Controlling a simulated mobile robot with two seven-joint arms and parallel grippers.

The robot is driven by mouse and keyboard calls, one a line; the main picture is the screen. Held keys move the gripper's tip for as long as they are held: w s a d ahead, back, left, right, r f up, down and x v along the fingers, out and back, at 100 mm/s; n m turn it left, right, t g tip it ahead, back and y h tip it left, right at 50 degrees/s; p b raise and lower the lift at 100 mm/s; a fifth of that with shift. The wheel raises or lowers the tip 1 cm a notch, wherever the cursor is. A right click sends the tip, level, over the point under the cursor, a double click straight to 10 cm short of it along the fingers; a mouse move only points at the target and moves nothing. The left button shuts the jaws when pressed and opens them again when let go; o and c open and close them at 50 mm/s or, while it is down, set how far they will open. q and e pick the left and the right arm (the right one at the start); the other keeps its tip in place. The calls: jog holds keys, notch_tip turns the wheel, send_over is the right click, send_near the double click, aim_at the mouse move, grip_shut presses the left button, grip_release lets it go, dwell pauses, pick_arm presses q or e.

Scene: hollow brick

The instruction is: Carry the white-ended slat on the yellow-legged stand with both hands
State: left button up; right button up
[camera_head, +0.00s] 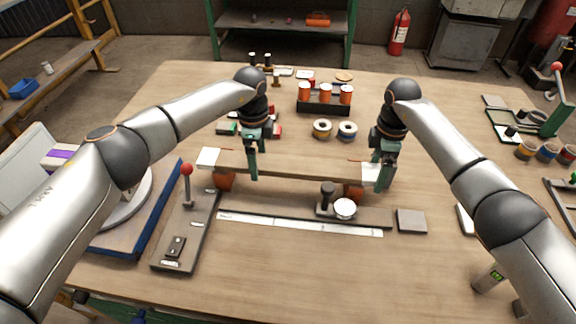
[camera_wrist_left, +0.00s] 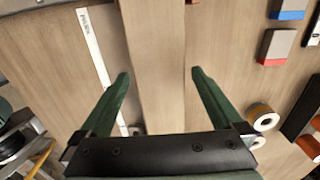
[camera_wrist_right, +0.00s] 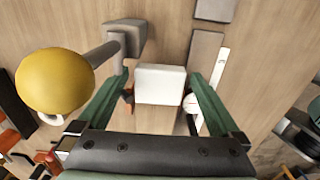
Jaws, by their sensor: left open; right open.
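The slat (camera_head: 305,168) is a wooden board with white ends, lying level across the middle of the table on short orange-looking legs (camera_head: 225,181). My left gripper (camera_head: 253,172) is open over the slat's left part; in the left wrist view its fingers (camera_wrist_left: 160,76) are on either side of the slat (camera_wrist_left: 158,45), with gaps. My right gripper (camera_head: 382,177) is open at the right white end; in the right wrist view its fingers (camera_wrist_right: 155,80) are on either side of that white end (camera_wrist_right: 160,84). The right gripper partly hides this end in the head view.
A red-knobbed lever on a grey base (camera_head: 185,235) stands left of the slat. A long ruler (camera_head: 300,225) and a round white-topped piece (camera_head: 344,208) lie in front. Tape rolls (camera_head: 322,128) and a rack of orange cans (camera_head: 325,100) are behind.

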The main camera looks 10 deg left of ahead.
pick_arm(q)
jog(key=shift+c, duration=0.2)
pick_arm(e)
jog(key=shift+c, duration=0.2)
pick_arm(q)
grip_shut()
pick_arm(e)
grip_shut()
jog(key=shift+r, duration=0.1)
